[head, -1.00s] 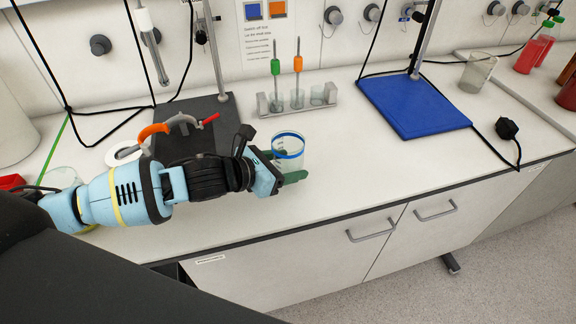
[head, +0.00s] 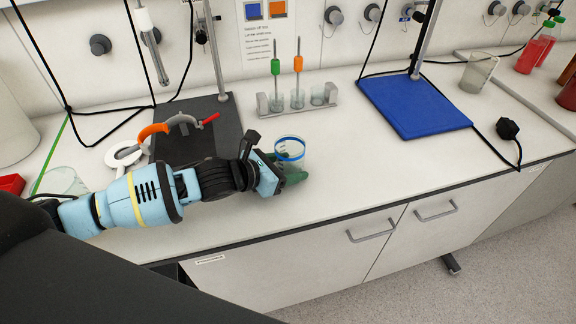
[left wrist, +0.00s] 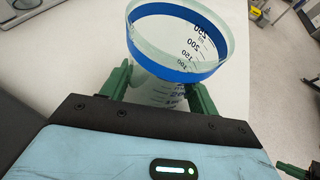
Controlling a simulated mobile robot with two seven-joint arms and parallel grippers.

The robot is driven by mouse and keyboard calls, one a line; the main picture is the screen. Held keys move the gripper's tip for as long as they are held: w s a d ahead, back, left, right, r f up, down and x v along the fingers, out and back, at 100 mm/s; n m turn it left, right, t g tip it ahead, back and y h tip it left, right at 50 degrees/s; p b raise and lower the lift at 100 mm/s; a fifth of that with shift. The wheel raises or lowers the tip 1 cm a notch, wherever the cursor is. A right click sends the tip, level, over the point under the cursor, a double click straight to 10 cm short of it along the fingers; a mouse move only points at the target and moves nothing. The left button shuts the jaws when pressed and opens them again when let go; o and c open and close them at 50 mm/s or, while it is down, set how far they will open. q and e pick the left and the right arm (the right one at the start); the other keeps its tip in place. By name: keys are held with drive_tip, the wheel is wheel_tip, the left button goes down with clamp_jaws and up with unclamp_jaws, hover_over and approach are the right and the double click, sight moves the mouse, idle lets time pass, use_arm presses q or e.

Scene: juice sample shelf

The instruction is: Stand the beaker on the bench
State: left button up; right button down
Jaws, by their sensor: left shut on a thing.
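The beaker (head: 290,157) is clear glass with a blue band near its rim and stands about upright over the front part of the white bench (head: 345,165). My left gripper (head: 290,177) is shut on it, with green fingers low around its sides. In the left wrist view the beaker (left wrist: 180,50) shows its open rim and printed volume marks between the two fingers (left wrist: 160,88). Its base is partly hidden, so I cannot tell whether it touches the bench. A green fingertip, seemingly of my right gripper (left wrist: 293,170), shows at the lower right edge there.
A rack (head: 296,104) with green and orange-handled tools stands behind the beaker. A blue board (head: 413,105) lies to the right, a dark stand base (head: 215,125) to the left. The bench right of the beaker is clear. The front edge is close.

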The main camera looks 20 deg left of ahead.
use_arm(q)
drive_tip(key=shift+f, duration=0.15)
drive_tip(key=o, duration=1.5)
drive_tip(key=shift+s+a+r, duration=0.1)
drive_tip(key=shift+r, duration=0.15)
drive_tip(key=v, duration=1)
drive_tip(key=shift+s+a+f, duration=0.1)
drive_tip(key=shift+s+a, duration=0.05)
drive_tip(key=shift+s, duration=0.05)
drive_tip(key=shift+s+a+r, duration=0.3)
drive_tip(key=shift+s+a, duration=0.05)
drive_tip(key=shift+s, duration=0.15)
